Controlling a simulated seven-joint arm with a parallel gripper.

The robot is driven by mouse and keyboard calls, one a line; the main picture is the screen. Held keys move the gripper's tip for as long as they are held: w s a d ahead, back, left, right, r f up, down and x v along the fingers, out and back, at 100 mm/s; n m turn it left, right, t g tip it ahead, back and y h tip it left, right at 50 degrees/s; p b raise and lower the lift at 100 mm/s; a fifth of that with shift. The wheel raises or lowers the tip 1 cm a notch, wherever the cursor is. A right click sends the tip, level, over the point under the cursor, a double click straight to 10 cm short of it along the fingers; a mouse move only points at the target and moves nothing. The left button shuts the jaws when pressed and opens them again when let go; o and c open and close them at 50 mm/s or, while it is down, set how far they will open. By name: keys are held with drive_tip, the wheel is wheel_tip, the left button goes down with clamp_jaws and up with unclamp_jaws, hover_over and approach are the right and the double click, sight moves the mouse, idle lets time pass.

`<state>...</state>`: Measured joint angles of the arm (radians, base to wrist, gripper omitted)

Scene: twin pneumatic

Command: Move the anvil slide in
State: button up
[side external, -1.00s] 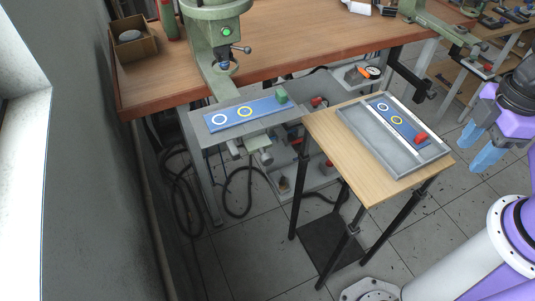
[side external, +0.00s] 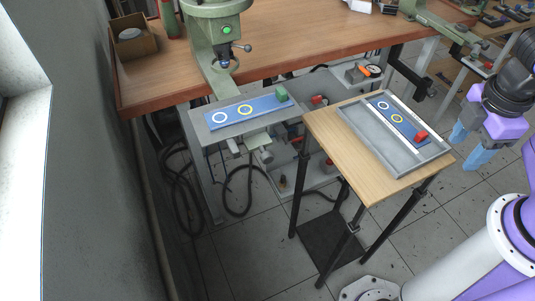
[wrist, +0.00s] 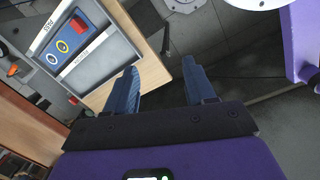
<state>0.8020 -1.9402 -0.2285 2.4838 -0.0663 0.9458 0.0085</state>
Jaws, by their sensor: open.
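A similar blue strip (side external: 383,107) with a red block (side external: 421,136) lies in a grey tray on the small wooden table; the red block also shows in the wrist view (wrist: 79,24). My gripper (side external: 468,147) is open and empty, in the air right of the small table, far from the green block. Its fingers (wrist: 160,68) show apart in the wrist view.
The small table (side external: 325,126) with the grey tray (side external: 372,137) stands between my gripper and the press ledge (side external: 202,128). The green press (side external: 213,62) rises over the ledge from the wooden workbench (side external: 290,55). Hoses hang below the ledge.

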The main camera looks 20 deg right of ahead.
drive_tip(key=w+a+f+n+t+h, duration=0.2)
drive_tip(key=w+a+f+n+h, duration=0.1)
drive_tip(key=w+a+n+h, duration=0.15)
drive_tip(key=n+t+y, duration=0.6)
drive_tip(key=n+t, duration=1)
drive_tip(key=n, duration=0.2)
approach(269, 160)
drive_tip(key=shift+h, duration=0.25)
drive_tip(key=w, duration=1)
drive_tip(key=shift+w+a+r, duration=0.2)
drive_tip(key=shift+w+r, duration=0.05)
drive_tip(key=shift+w, duration=0.15)
clamp_jaws()
drive_tip(key=w, duration=1.3)
